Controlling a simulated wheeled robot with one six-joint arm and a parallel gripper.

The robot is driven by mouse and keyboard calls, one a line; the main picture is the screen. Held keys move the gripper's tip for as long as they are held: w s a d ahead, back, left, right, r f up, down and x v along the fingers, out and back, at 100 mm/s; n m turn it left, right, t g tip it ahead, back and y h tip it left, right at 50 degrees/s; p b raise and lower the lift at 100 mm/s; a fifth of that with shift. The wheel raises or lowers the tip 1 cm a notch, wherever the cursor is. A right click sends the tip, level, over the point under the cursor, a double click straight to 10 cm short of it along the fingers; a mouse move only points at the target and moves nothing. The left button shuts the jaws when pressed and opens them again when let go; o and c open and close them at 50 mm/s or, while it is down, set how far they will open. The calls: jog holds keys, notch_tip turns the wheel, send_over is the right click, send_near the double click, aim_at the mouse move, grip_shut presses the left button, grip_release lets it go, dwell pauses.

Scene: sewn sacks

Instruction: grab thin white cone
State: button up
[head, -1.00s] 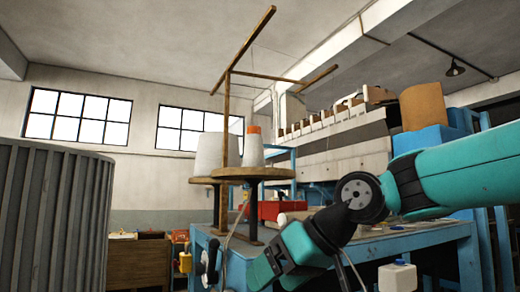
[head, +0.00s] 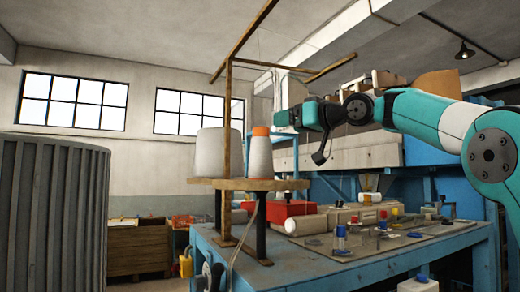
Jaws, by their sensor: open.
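The thin white cone (head: 259,158) stands upright on a round wooden shelf (head: 235,184) of a thread stand, with an orange band at its top. A wider white cone (head: 210,154) stands on the shelf to its left, partly behind the wooden post. My gripper (head: 297,117) is raised at the end of the teal arm, above and to the right of the thin cone, apart from it in the picture. It is open and nothing shows between its jaws; its fingertips are small and hard to make out against the pale background.
The stand's wooden post (head: 227,120) rises left of the thin cone, with bars reaching overhead. A blue worktable (head: 380,268) holds a red box (head: 278,212), a pale roll (head: 306,224) and several small items. A grey ribbed drum (head: 50,220) stands at the left.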

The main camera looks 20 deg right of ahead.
aim_at(267, 128)
jog(key=p+x, duration=0.3)
jog(key=x, duration=0.1)
jog(key=p+x, duration=0.3)
jog(key=x, duration=0.2)
jog(key=shift+w+a, duration=0.1)
jog(key=shift+a, duration=0.3)
jog(key=shift+w+a+f, duration=0.15)
jog(key=shift+w+f, duration=0.05)
jog(key=shift+c, duration=0.3)
jog(key=c, duration=1.1)
jog(key=shift+c, duration=0.7)
